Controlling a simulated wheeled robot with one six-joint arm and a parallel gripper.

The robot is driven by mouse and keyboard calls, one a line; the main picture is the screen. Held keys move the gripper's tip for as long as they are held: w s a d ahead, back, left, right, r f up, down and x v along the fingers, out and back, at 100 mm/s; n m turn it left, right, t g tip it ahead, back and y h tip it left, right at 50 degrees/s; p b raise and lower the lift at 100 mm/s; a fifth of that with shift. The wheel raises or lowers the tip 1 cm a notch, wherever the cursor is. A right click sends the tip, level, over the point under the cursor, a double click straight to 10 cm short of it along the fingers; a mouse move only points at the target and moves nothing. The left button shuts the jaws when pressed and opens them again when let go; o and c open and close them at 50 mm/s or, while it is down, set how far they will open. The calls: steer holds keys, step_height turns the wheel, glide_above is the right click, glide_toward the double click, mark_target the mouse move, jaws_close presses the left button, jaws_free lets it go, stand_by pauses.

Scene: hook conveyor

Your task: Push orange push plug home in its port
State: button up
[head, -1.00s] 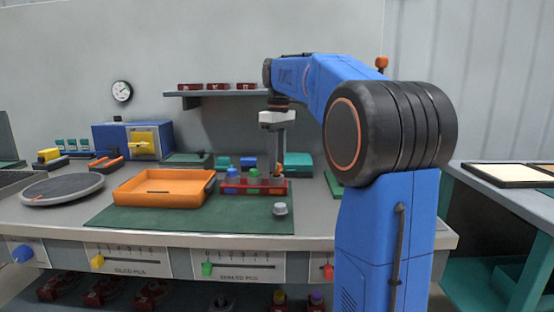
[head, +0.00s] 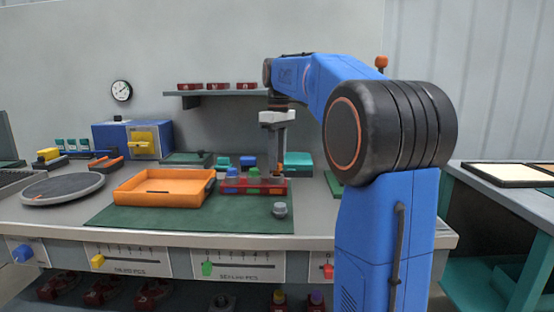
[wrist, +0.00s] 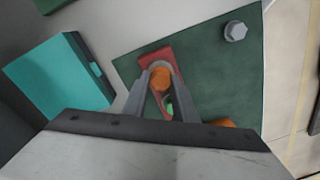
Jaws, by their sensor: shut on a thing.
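The orange push plug (wrist: 160,78) shows between the fingertips of my gripper (wrist: 162,84) in the wrist view. My gripper is shut on it; in the head view my gripper (head: 277,172) points straight down at the right end of the red port block (head: 238,188). The red block also shows in the wrist view (wrist: 148,61), under the plug. The fingers hide the port, so I cannot tell how deep the plug sits. A blue plug (head: 232,174) and a green plug (head: 253,175) stand in the block to the left.
The block stands on a dark green mat (head: 150,222). An orange tray (head: 160,188) lies to the left, and a grey knob-like piece (head: 280,210) in front. A teal box (head: 298,162) is behind, and a wall shelf (head: 215,93) hangs above.

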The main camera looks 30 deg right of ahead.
steer(key=shift+f, duration=0.65)
stand_by(0.5)
steer(key=o, duration=1.2)
